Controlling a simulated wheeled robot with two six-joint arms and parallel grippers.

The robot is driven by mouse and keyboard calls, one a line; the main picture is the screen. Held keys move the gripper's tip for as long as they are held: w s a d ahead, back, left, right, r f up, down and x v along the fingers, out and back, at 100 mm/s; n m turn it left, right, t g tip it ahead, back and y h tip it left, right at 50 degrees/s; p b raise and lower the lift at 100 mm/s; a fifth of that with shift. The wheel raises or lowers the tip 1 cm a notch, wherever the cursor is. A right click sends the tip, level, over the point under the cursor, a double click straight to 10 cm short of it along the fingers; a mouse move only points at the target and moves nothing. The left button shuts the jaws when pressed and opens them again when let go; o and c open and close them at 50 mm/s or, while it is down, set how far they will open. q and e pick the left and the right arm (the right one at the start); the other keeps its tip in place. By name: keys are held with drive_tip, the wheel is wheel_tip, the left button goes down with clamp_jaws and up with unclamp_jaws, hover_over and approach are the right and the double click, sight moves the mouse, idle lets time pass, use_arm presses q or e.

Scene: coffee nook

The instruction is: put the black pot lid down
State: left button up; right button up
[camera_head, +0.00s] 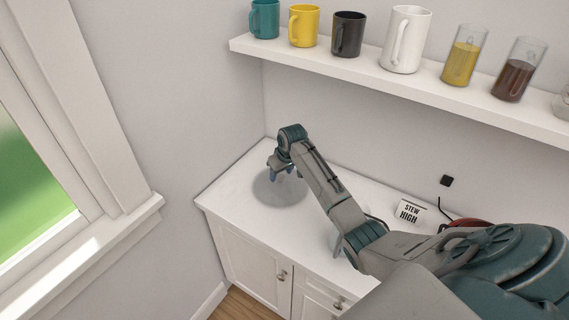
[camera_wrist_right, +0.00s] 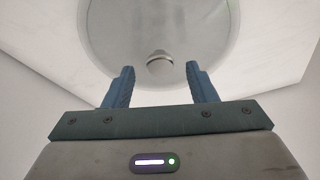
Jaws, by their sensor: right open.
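A round, see-through grey lid (camera_head: 276,190) lies flat on the white counter near its left end; it looks like glass rather than black. In the right wrist view the lid (camera_wrist_right: 105,40) fills the upper middle, with its small grey knob (camera_wrist_right: 160,64) near the centre. My right gripper (camera_head: 281,172) is over the lid in the head view. In the wrist view its two blue fingers (camera_wrist_right: 159,70) are apart, with the knob in line with the gap just past the tips. Nothing is held between them. My left gripper is not in view.
The counter (camera_head: 239,184) has a wall behind and to its left. A shelf (camera_head: 330,61) above holds several mugs and glasses. A "STEW HIGH" card (camera_head: 409,212) stands right of my arm, near a partly hidden red object (camera_head: 462,224). My arm covers the middle counter.

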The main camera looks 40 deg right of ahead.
drive_tip(key=b+v, duration=0.1)
drive_tip(key=v, duration=0.9)
drive_tip(key=shift+r+b, duration=0.25)
drive_tip(key=shift+b, duration=0.1)
drive_tip(key=shift+s, duration=0.15)
